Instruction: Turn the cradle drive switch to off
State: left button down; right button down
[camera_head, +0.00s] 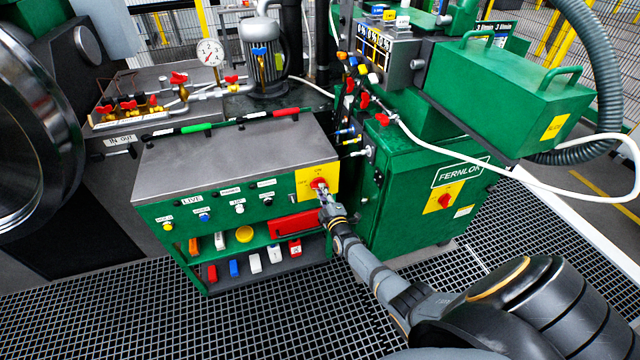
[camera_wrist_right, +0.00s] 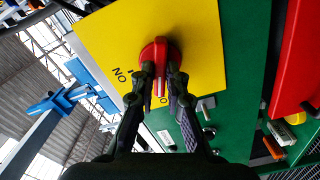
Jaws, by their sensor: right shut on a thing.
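A red rotary switch (camera_head: 319,184) sits on a yellow plate (camera_head: 303,186) at the right end of the green console's front. No legible name shows on it, so I cannot confirm it is the cradle drive switch. In the right wrist view, the red knob (camera_wrist_right: 160,52) fills the space between my fingertips, with a pale line on it and part of the plate's lettering visible. My right gripper (camera_head: 323,194) reaches it from the front; in the wrist view the gripper (camera_wrist_right: 161,84) is shut on the knob. My left gripper is not in view.
A second red switch (camera_head: 445,200) on a yellow plate is on the FERNLOK cabinet (camera_head: 400,215) to the right. Grating floor (camera_head: 110,310) in front is clear.

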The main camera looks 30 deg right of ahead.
dwell(0.3)
jog(key=n+p, duration=0.1)
jog(key=n, duration=0.3)
jog(key=shift+p, duration=0.35)
jog(key=c, duration=1.2)
grip_release()
jog(key=p+v, duration=0.4)
jog(key=v, duration=0.3)
